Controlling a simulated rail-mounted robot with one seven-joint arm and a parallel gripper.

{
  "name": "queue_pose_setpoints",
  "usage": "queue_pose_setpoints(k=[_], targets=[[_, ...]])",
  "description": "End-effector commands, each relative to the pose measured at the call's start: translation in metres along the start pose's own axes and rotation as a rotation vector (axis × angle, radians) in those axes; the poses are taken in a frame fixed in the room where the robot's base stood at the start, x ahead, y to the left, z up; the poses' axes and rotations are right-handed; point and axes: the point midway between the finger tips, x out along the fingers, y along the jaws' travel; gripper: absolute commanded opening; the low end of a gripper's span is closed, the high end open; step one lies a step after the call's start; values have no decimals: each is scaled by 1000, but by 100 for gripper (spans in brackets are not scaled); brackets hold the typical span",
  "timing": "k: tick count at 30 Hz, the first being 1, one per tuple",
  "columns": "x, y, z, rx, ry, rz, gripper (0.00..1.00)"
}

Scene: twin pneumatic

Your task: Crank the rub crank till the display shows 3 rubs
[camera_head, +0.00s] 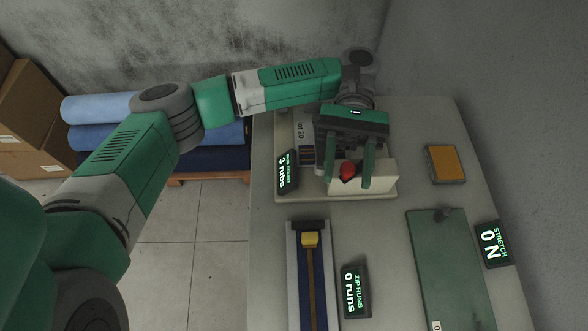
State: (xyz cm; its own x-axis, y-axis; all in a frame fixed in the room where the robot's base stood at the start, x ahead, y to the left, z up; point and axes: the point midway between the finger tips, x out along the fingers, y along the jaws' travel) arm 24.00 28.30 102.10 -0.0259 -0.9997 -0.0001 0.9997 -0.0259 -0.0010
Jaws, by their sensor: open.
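The rub crank's red knob (347,170) shows at the front of a pale block-shaped rub station (382,177) near the far end of the bench. My gripper (348,184) points down over it with its two green fingers apart, one on each side of the knob. I cannot tell whether either finger touches the knob. The rest of the crank is hidden by the gripper and the knob. The rub count display (287,172) stands left of the station, turned sideways; its small digit looks like 3, before "rubs", but is hard to read surely.
A zip rig (308,262) with a yellow slider and its "0 runs" display (354,291) lie nearer on the bench. To the right are a green stretch plate (450,265), a "0 N" display (494,244) and an orange pad (445,164). Blue rolls (95,110) lie beyond the bench's left edge.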

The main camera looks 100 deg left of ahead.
Motion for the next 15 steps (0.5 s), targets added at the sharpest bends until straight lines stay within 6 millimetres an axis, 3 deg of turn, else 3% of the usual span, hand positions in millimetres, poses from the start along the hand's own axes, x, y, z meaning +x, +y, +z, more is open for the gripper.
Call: queue_pose_setpoints(k=[6,15], targets=[[0,0,44,1,2,0,41],[71,-58,46,3,-1,2,41]])
